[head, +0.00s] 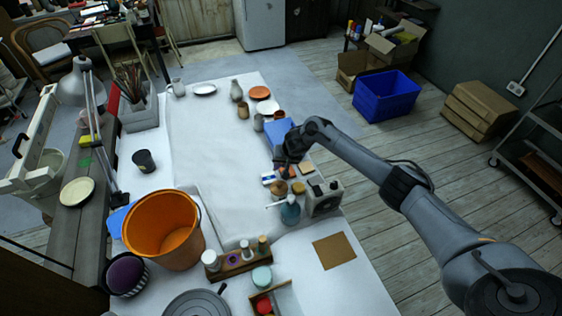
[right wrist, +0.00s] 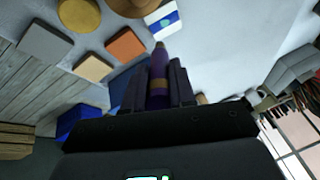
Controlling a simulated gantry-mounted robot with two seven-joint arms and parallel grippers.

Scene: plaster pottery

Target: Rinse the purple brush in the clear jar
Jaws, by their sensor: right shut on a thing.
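My right gripper (head: 288,162) is over the right side of the white table, beside a blue box and above small coloured blocks. In the right wrist view its two dark fingers (right wrist: 160,84) are shut on the purple brush (right wrist: 158,74), whose purple body with a tan band shows between them. The brush cannot be made out in the head view. I cannot pick out the clear jar with certainty; a dark see-through-looking cup (head: 144,161) stands at the table's left. My left gripper is not in view.
A blue box (head: 279,132), a spray bottle (head: 290,211) and a grey device (head: 324,198) are close to the right gripper. An orange bucket (head: 164,230) and a wooden rack (head: 236,262) stand at the front. The table's middle is clear.

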